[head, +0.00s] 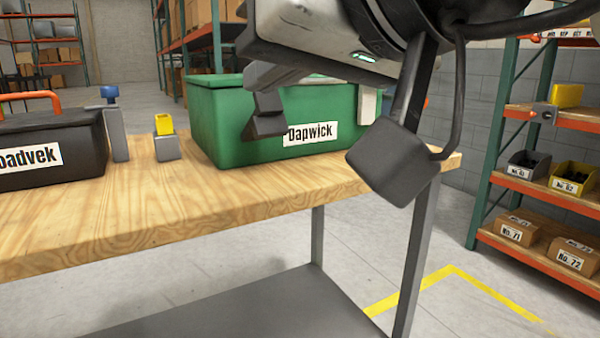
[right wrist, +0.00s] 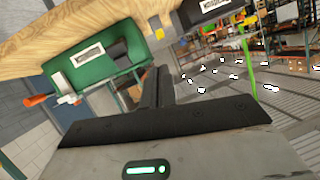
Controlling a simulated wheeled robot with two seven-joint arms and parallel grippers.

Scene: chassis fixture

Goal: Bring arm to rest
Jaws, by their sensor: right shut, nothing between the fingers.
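My right gripper (head: 266,116) is in front of the green box labelled "Dapwick" (head: 225,125) in the head view, hiding part of its front. Its fingers are closed together and hold nothing; they show also in the right wrist view (right wrist: 158,88). The green box (right wrist: 88,97) appears tilted in that view, to the left of the fingers. I cannot tell how far the fingers are from the box. My left gripper is not in view.
A wooden workbench (head: 120,215) carries the green box, a black box with an orange handle (head: 70,135), a blue-topped grey post (head: 114,130) and a yellow-topped grey block (head: 166,140). A shelf rack with bins (head: 540,115) stands right.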

